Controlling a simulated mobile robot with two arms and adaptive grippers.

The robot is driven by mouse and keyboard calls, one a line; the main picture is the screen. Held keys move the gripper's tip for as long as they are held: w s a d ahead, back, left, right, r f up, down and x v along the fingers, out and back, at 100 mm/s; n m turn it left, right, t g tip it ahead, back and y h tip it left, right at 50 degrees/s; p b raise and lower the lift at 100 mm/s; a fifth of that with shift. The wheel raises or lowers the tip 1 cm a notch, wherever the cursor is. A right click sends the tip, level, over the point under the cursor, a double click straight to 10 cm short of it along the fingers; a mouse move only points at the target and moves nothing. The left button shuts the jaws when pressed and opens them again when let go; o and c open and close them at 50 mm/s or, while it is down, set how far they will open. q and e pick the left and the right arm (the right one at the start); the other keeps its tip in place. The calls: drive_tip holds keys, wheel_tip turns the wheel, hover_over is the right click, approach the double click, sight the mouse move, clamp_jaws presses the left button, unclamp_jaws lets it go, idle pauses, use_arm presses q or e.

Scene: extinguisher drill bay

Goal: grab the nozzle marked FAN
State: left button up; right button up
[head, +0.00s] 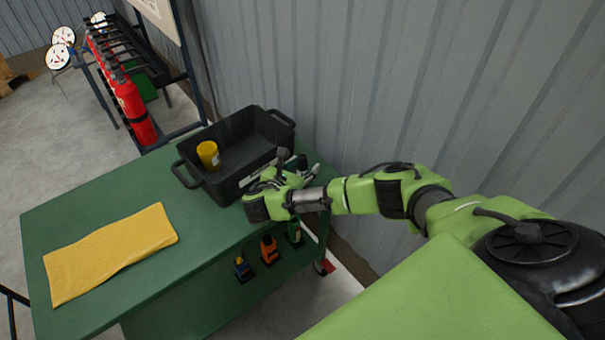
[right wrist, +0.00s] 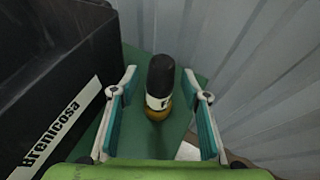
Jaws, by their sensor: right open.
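A nozzle (right wrist: 159,85) with a black upper body, a white label band and a brass-coloured base stands on the green bench in the right wrist view. Only part of its label shows, a letter like F; the full word cannot be read. My right gripper (right wrist: 159,73) is open, with one finger on each side of the nozzle and visible gaps between. In the head view my right gripper (head: 300,168) is beside the black bin's right end and mostly hides the nozzle. My left gripper is out of view.
The black bin (head: 190,178) holds a yellow cup-like item (head: 208,154) and stands close beside my right gripper. A yellow cloth (head: 110,252) lies on the green bench (head: 200,235). Blue, orange and green items (head: 269,250) sit along its side. A corrugated wall (head: 400,90) is close behind.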

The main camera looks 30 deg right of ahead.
clamp_jaws()
drive_tip(key=shift+r, duration=0.1)
